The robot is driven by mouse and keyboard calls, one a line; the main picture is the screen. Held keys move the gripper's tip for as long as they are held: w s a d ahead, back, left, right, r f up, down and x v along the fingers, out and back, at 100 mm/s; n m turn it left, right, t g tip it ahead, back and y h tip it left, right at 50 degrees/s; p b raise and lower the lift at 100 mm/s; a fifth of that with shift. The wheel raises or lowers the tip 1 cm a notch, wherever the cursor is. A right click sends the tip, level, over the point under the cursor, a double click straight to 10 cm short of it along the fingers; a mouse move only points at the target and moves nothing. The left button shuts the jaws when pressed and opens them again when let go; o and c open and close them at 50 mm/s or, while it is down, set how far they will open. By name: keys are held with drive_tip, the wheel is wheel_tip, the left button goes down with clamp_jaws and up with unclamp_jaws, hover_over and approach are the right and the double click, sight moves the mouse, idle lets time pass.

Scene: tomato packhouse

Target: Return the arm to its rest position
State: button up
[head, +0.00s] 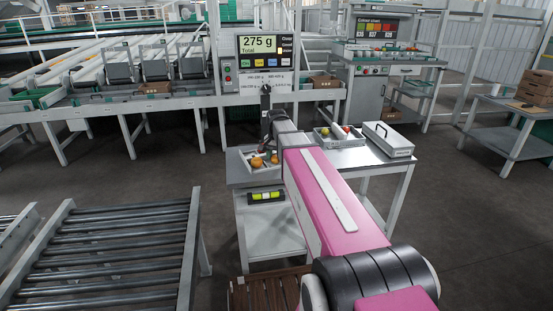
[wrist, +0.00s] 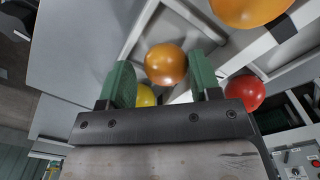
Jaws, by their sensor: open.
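My pink arm reaches forward over the grey table (head: 352,157), and its own links largely hide my gripper in the head view. In the wrist view my gripper (wrist: 162,80) is open, with two green fingers apart. An orange tomato (wrist: 165,63) shows between the fingers, and a yellow tomato (wrist: 146,96) shows partly behind the left finger. I cannot tell whether the fingers touch either one. A red tomato (wrist: 244,91) is right of the right finger, and another orange tomato (wrist: 248,8) is cut off at the top edge.
Orange tomatoes (head: 257,162) lie in a tray left of my arm. A second tray (head: 322,142) with tomatoes and a grey handled case (head: 388,139) stand right of it. A display (head: 265,52) reading 275 g stands behind.

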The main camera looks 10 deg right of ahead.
drive_tip(key=shift+r, duration=3.05)
